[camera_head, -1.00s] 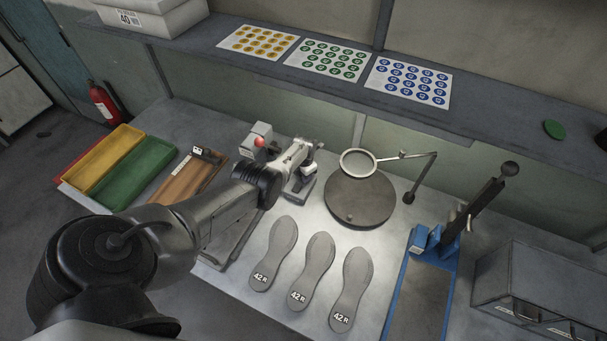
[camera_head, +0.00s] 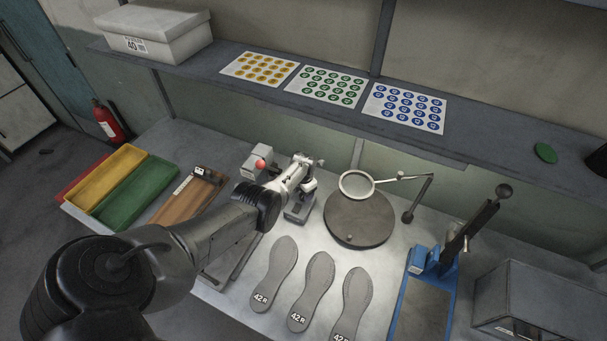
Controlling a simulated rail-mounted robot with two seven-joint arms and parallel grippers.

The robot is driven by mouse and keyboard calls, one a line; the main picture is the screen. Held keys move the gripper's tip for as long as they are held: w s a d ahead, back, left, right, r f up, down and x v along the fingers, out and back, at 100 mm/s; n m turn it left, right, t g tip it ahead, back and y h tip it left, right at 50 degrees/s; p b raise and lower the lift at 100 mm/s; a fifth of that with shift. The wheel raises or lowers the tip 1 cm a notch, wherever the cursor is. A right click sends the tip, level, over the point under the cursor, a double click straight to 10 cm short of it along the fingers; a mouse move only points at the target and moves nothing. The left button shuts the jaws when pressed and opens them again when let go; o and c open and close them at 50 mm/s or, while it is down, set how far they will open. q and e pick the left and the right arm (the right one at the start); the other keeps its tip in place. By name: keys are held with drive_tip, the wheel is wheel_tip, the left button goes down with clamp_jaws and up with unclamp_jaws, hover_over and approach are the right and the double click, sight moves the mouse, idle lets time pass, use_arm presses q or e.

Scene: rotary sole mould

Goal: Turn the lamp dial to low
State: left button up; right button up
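The ring-shaped lamp (camera_head: 357,184) hangs over the left part of a dark round plate (camera_head: 358,220). Its jointed arm (camera_head: 429,190) runs right and down to a small dark foot (camera_head: 407,216). I cannot make out a dial or its setting. My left gripper (camera_head: 312,174) comes in from the left and is left of the lamp ring, apart from it. It is over a small grey device (camera_head: 299,208) and partly hides it. The fingers are too small to tell whether they are open. My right gripper is not in view.
A grey box with a red knob (camera_head: 261,163) stands just left of my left gripper. Grey soles (camera_head: 312,290) lie in front of the plate. A blue lever press (camera_head: 425,290) stands right. Trays (camera_head: 139,192) are left. A shelf (camera_head: 470,140) with sticker sheets spans the back.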

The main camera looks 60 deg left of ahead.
sight(303, 196)
use_arm(q)
wheel_tip(303, 196, up, 11)
drive_tip(key=p, duration=0.4)
drive_tip(key=shift+p, duration=0.3)
drive_tip(key=shift+d+r, duration=0.1)
